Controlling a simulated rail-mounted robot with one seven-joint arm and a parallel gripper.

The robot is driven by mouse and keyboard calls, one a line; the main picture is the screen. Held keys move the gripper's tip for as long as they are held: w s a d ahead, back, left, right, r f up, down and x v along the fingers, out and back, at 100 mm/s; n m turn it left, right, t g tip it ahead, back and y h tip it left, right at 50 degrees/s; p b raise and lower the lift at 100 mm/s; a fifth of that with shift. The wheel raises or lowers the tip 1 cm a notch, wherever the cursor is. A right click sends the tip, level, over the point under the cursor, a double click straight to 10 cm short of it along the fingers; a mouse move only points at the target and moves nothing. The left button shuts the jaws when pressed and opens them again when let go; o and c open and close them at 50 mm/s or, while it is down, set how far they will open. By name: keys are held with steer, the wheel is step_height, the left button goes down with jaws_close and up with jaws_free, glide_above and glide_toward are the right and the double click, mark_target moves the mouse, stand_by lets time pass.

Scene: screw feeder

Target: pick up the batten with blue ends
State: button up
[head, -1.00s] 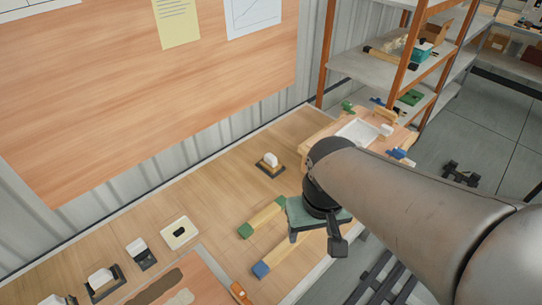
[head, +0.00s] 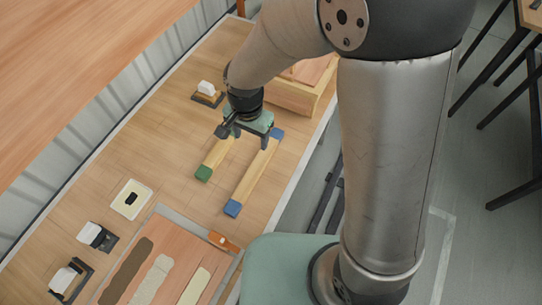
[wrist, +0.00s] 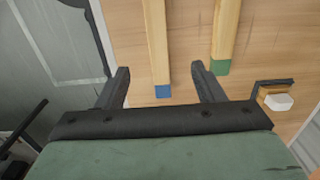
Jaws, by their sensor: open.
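The batten with blue ends (head: 254,172) is a pale wooden bar lying flat on the workbench in the head view. Its near blue end and its far blue end both show. My gripper (head: 246,137) is open above its far part, fingers pointing down. In the wrist view the batten (wrist: 157,45) runs up from one blue end, which appears between the two fingertips of my gripper (wrist: 161,84). Nothing is held. The height of the fingers above the wood is hard to tell.
A batten with green ends (head: 214,157) lies close by on the left, partly under my gripper. A black-based block with a white top (head: 207,92) stands beyond it. A wooden box (head: 290,98) stands at the far right. An orange-handled tool (head: 222,240) lies nearer.

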steer(key=p, duration=0.1)
glide_above(256, 167)
steer(key=f, duration=1.1)
steer(key=shift+a+f, duration=0.2)
steer(key=shift+a, duration=0.1)
steer(key=shift+s+d+f+p, duration=0.1)
steer(key=shift+d+f+p, duration=0.05)
steer(key=shift+f+p, duration=0.4)
step_height(256, 167, down, 4)
steer(key=shift+d+f+p, duration=0.1)
steer(key=shift+f+p, duration=0.05)
steer(key=shift+p, duration=0.25)
steer(key=shift+c, duration=0.3)
steer(key=c, duration=1.1)
steer(key=shift+c, duration=0.2)
